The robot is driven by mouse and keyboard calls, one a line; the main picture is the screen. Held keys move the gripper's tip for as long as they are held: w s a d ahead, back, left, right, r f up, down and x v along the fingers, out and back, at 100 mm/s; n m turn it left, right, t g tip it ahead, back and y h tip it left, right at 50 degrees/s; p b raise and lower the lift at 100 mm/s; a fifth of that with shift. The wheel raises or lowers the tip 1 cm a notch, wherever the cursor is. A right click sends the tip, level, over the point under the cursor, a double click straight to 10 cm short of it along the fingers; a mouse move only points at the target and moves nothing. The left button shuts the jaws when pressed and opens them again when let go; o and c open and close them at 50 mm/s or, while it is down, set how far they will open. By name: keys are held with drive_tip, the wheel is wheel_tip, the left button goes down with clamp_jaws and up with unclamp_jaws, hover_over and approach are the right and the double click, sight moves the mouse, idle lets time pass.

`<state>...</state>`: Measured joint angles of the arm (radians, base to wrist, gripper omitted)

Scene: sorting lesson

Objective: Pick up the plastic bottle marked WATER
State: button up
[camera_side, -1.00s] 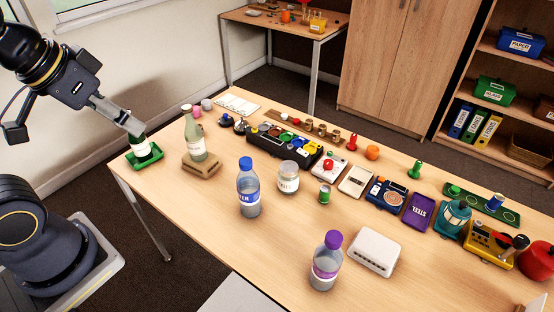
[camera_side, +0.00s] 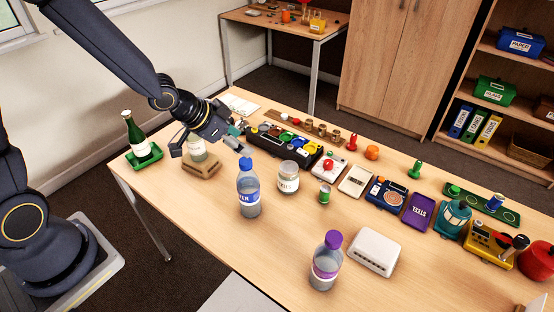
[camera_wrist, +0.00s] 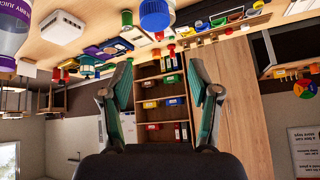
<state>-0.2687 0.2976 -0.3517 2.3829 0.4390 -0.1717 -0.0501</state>
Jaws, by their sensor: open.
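A clear plastic bottle with a blue cap and blue label (camera_side: 249,189) stands upright on the table in the side view. Only part of its label's lettering shows, so I cannot read the whole word. Its blue cap (camera_wrist: 155,15) is at the top of the wrist view, where the picture is upside down. My gripper (camera_side: 241,139) is open and empty, behind and above the bottle's cap in the side view, apart from it as far as I can tell. Its two teal-lined fingers (camera_wrist: 160,75) are spread in the wrist view.
A purple-capped bottle (camera_side: 326,262) stands to the right; its label shows "JUICE" in the wrist view. A glass jar (camera_side: 288,178) is close beside the blue-capped bottle.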

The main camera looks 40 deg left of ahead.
sight(244, 162)
drive_tip(key=shift+g, duration=0.6)
drive_tip(key=f, duration=0.2)
drive_tip(key=s+f, duration=0.1)
drive_tip(key=f, duration=0.1)
drive_tip(key=shift+a+f, duration=0.15)
drive_tip(key=shift+f, duration=0.2)
drive_tip(key=x, duration=0.6)
drive_tip(key=shift+w+f, duration=0.2)
drive_tip(key=shift+w, duration=0.05)
drive_tip(key=c, duration=1.1)
